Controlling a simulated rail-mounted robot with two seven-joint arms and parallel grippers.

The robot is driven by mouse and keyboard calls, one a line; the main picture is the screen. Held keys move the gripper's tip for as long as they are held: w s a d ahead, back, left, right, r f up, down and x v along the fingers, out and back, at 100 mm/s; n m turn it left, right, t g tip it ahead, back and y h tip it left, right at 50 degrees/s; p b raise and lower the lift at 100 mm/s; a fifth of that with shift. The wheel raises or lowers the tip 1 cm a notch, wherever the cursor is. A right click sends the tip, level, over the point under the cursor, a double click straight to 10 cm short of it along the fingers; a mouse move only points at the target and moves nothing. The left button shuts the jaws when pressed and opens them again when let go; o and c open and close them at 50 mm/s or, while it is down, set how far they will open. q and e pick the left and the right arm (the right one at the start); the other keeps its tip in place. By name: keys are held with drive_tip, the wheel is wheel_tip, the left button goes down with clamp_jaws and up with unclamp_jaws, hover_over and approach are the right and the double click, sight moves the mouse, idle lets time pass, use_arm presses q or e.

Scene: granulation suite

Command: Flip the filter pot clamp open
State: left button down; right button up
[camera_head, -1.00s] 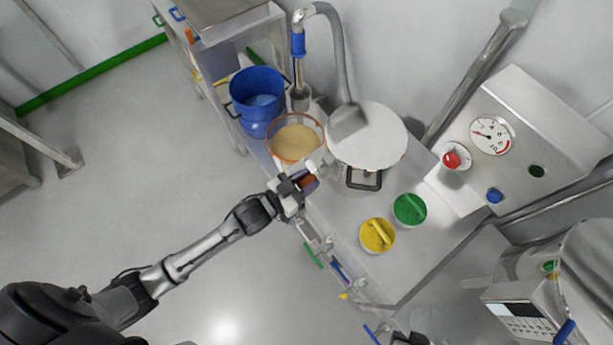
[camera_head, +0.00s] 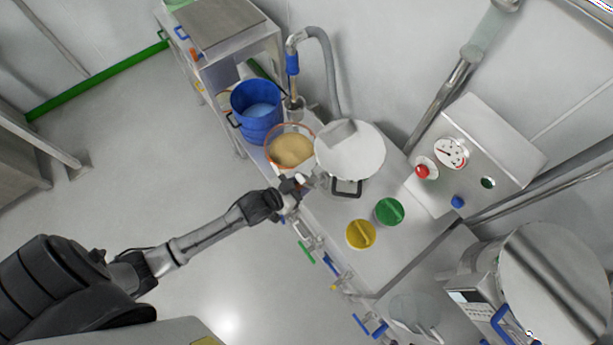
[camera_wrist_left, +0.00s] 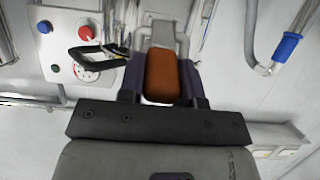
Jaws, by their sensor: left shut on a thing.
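The filter pot (camera_head: 350,150) is a round white-lidded vessel on the steel bench, with a black handle (camera_head: 346,188) on its near side. That handle also shows in the left wrist view (camera_wrist_left: 97,54). My left gripper (camera_head: 294,187) is at the pot's lower left side. In the left wrist view, its purple-padded fingers (camera_wrist_left: 162,82) are shut on the orange-brown grip of the clamp (camera_wrist_left: 163,74). A grey metal link and loop extend beyond the grip. In the head view the gripper hides most of the clamp, so its exact angle is unclear. My right gripper is not in view.
A sieve of tan powder (camera_head: 291,149) and a blue bucket (camera_head: 257,110) stand left of the pot. Yellow (camera_head: 361,234) and green (camera_head: 389,211) lids lie in front. A gauge panel (camera_head: 470,150) stands right. Coloured handles line the bench's front edge.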

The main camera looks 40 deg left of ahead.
use_arm(q)
drive_tip(key=c, duration=0.8)
unclamp_jaws()
drive_tip(key=v, duration=1.3)
drive_tip(key=shift+s+r, duration=0.15)
drive_tip(key=shift+s, duration=0.25)
